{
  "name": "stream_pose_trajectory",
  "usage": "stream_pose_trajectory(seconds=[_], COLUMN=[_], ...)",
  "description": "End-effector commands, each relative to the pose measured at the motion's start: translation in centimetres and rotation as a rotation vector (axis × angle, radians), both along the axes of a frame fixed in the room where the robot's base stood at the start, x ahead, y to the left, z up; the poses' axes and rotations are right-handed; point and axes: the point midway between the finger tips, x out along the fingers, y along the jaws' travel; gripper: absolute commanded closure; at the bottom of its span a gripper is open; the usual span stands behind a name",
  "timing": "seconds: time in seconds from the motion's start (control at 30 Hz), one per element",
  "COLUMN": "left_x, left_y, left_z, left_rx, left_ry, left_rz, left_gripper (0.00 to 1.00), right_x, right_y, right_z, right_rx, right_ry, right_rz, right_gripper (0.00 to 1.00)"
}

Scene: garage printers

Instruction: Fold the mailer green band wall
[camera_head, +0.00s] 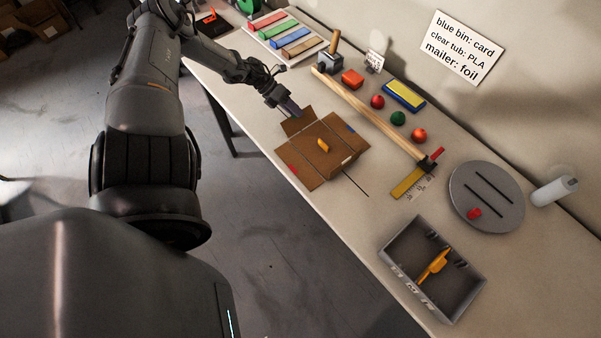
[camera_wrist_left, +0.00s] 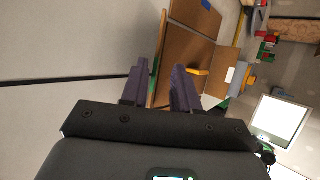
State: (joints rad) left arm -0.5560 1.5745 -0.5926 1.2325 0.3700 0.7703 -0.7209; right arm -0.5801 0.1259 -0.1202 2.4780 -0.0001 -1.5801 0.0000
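The brown cardboard mailer (camera_head: 318,152) lies opened out on the bench, with a small yellow-orange piece (camera_head: 323,145) on its middle panel. Red, blue and white marks show on its other flaps. My left gripper (camera_head: 290,112) is at the mailer's far-left flap (camera_head: 298,121). In the left wrist view the fingers (camera_wrist_left: 160,90) are apart, and a cardboard wall (camera_wrist_left: 158,60) stands edge-on between them. The right gripper is out of view.
A wooden bar (camera_head: 370,112) lies behind the mailer, with red and green balls beyond it. A yellow square tool (camera_head: 408,183), a round grey plate (camera_head: 487,198) and a grey bin (camera_head: 390,262) are to the right. Coloured strips (camera_head: 285,33) lie on a tray behind the gripper.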

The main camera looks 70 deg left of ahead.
Motion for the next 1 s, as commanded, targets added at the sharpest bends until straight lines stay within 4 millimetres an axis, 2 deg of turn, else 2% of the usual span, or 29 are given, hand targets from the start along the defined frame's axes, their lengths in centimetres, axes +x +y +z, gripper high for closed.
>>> stream_pose_trajectory(seconds=[0.03,0.4,0.5,0.8,1.0], left_x=[-0.6,-5.0,-3.3,1.3,3.3], left_y=[0.5,3.7,2.4,-1.3,-4.7], left_z=[1.5,6.3,6.0,7.2,7.0], left_rx=[0.001,-0.002,-0.038,-0.136,-0.208], left_ry=[0.000,-0.001,-0.027,-0.085,-0.059], left_rz=[0.001,0.000,0.008,0.025,0.042], left_gripper=[0.70,0.70,0.70,0.70,0.70], right_x=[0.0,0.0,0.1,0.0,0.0], right_y=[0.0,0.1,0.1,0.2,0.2], right_z=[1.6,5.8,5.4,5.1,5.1], right_rx=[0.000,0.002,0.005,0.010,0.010], right_ry=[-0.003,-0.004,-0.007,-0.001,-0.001], right_rz=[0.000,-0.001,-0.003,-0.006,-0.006], right_gripper=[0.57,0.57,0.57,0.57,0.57])
